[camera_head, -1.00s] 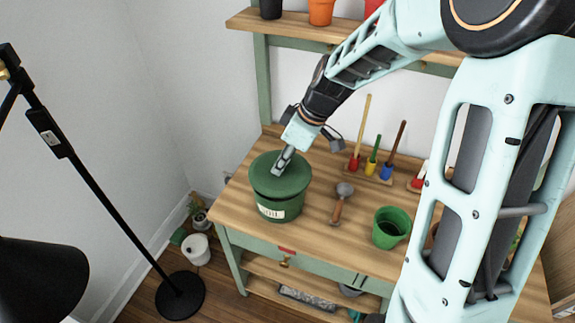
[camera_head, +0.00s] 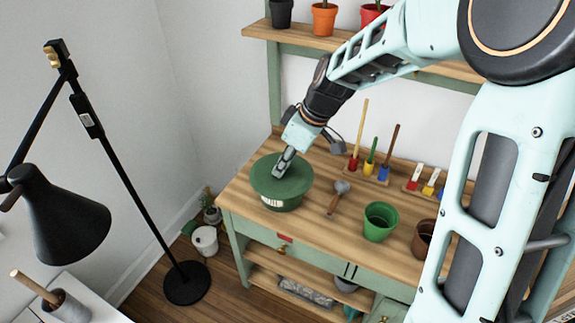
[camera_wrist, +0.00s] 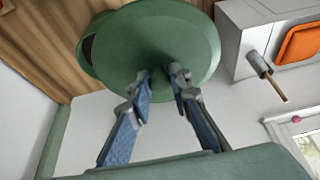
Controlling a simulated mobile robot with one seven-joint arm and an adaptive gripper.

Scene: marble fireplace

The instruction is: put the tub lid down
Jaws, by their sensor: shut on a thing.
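The round green tub lid (camera_head: 300,180) is over the green tub (camera_head: 290,206) at the left end of the wooden potting bench. My gripper (camera_head: 281,168) is shut on the lid's top at its middle. A dark strip shows at the lid's left, beside what looks like the tub. The lid hides the tub's rim in the head view, so I cannot tell whether it touches.
On the bench top (camera_head: 245,198), a trowel (camera_head: 338,196) lies right of the tub. A green pot (camera_head: 378,222), a brown pot (camera_head: 424,238) and upright tools (camera_head: 369,165) stand farther right. A black lamp (camera_head: 65,218) stands left. A shelf (camera_head: 310,38) with pots runs above.

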